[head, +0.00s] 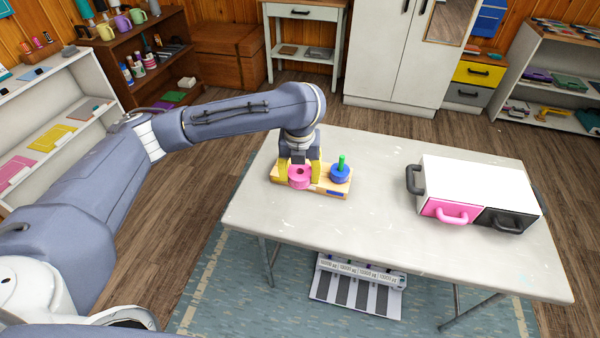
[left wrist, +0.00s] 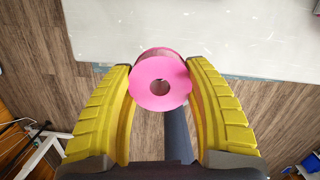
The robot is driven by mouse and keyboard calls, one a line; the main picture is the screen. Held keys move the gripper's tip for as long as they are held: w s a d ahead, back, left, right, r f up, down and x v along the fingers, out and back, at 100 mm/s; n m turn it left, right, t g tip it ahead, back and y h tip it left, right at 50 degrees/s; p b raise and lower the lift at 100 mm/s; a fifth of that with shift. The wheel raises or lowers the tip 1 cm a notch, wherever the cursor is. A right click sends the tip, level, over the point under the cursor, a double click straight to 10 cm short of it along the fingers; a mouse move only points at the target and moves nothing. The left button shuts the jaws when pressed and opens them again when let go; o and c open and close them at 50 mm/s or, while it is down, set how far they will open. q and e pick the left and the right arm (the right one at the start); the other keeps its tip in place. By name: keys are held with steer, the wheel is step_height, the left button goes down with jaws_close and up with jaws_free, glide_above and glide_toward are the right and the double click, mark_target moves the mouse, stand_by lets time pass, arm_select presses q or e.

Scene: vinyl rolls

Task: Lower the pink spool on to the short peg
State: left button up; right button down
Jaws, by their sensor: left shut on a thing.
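The pink spool (head: 299,178) is between the yellow fingers of my left gripper (head: 301,170), at the left end of the wooden base (head: 325,190). In the left wrist view the same pink spool (left wrist: 147,94) has its round end and central hole facing the camera, with the left gripper's fingers (left wrist: 160,72) shut on its sides. The short peg is hidden, and I cannot tell whether the spool is around it or above it. A blue spool (head: 340,176) sits around the green peg (head: 341,162) at the base's right end. My right gripper is not in view.
The base stands on a pale table (head: 350,230). A white box (head: 480,184) with pink (head: 449,211) and black (head: 504,220) drawer fronts stands at the table's right. The table between them is clear. A striped rack (head: 357,287) is below the front edge.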

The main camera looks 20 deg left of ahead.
arm_select(q)
steer(key=shift+c, duration=1.4)
steer(key=w+a+f+n, duration=0.1)
steer(key=w+a+n, duration=0.2)
steer(key=w, duration=0.6)
steer(key=w+a+n, duration=0.3)
steer(key=w+a, duration=0.4)
steer(key=w, duration=0.2)
steer(key=shift+a+f+g, duration=0.3)
steer(key=shift+a+f, duration=0.1)
steer(key=shift+f, duration=2.85)
